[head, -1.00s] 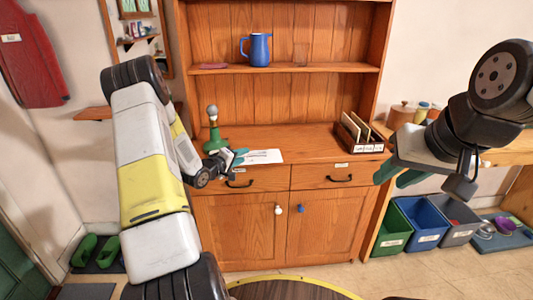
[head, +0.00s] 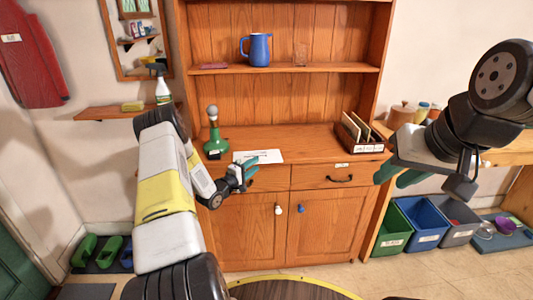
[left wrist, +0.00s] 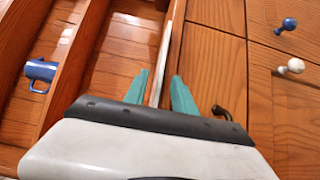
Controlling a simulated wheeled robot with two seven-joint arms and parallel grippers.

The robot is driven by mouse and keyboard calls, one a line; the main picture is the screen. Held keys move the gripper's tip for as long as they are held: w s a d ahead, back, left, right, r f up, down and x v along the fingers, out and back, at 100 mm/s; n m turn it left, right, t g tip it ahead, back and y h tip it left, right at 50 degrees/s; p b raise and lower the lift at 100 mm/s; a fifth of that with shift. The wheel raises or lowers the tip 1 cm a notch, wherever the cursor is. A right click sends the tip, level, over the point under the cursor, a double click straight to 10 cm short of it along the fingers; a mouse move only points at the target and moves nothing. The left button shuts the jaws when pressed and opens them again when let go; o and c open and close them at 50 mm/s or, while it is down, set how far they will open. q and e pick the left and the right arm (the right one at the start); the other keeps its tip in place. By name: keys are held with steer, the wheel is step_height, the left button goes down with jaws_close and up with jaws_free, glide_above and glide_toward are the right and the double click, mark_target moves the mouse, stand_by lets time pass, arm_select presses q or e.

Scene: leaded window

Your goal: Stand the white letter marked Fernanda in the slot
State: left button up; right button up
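A white letter (head: 266,154) lies flat on the cabinet top near its front edge; its writing is too small to read. A dark letter rack (head: 369,148) with small labels and a few upright letters stands on the right end of the top. My left gripper (head: 252,170) is at the cabinet's front edge, at the letter's near side. In the left wrist view its teal fingers (left wrist: 167,92) are apart, with a thin pale strip between them, apparently the letter seen edge-on. My right gripper (head: 398,178) hangs at the right, its fingers partly hidden.
A green lamp-like object (head: 215,145) stands left of the letter. A blue jug (head: 257,50) stands on the shelf above. Drawers and doors with knobs lie below the top. The cabinet top between letter and rack is clear.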

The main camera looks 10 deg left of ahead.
arm_select(q)
steer(key=shift+w, duration=0.1)
steer(key=shift+c, duration=0.4)
jaws_close()
